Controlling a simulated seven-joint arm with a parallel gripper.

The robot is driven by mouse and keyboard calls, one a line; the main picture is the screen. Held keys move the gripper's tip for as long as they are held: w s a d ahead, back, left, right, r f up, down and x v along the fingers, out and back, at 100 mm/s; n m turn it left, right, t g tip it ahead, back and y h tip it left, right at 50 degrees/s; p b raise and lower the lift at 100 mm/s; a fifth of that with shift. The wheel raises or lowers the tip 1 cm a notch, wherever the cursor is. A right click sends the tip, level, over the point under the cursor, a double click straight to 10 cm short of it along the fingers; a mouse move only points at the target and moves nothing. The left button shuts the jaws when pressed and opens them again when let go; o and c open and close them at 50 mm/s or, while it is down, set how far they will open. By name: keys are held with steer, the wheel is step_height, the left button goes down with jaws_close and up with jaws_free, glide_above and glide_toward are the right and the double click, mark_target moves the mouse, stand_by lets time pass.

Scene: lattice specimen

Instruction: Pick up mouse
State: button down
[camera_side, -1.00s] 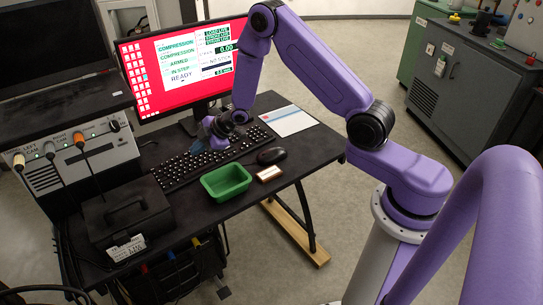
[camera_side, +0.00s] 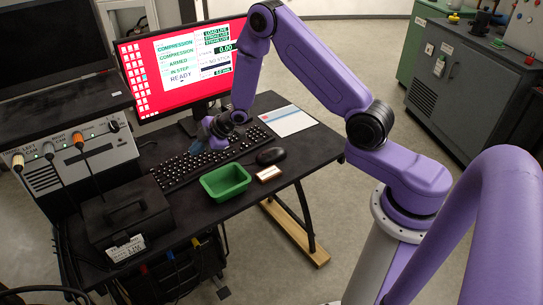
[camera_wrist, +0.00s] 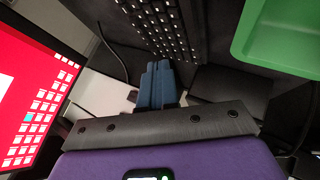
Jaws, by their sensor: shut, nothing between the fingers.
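The black mouse (camera_side: 271,155) lies on the dark desk, right of the keyboard and just behind the small copper-and-white block. The mouse does not show in the wrist view.
The black keyboard (camera_side: 208,160) lies under my gripper. A green bin (camera_side: 226,183) and the small block (camera_side: 269,174) stand near the front edge. A paper sheet (camera_side: 288,120) lies behind the mouse. A red-screened monitor (camera_side: 140,84) and a black box (camera_side: 125,212) flank the left side.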

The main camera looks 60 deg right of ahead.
steer(key=c, duration=1.8)
jaws_free()
steer(key=o, duration=1.3)
